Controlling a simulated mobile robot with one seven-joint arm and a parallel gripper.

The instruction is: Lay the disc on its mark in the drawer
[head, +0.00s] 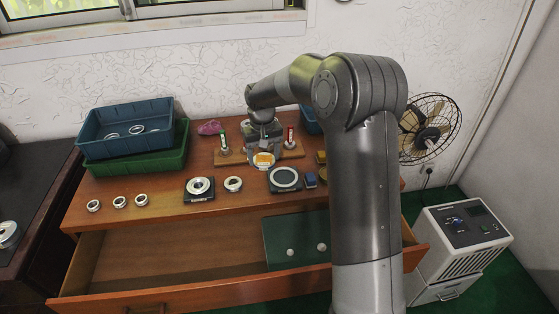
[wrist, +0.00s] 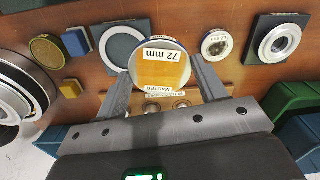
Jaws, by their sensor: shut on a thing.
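The disc (head: 264,159) is round with a pale rim and an orange face. In the wrist view the disc (wrist: 165,72) has a label reading "72 mm". My gripper (wrist: 161,66) is shut on it, one finger at each side of the rim; in the head view my gripper (head: 263,146) is over the cabinet top, at the wooden stand. The drawer (head: 150,255) is pulled open in front. A dark green panel (head: 284,233) with two small pale round spots lies at its right; my arm hides its right part. I cannot make out a distinct mark for the disc.
The wooden stand (head: 231,158) holds upright red and green handled pieces. A black plate with a ring (head: 285,179), another bearing plate (head: 199,188) and several loose rings stand near the top's front edge. Blue (head: 97,131) and green (head: 182,150) bins are left. The drawer's left is bare.

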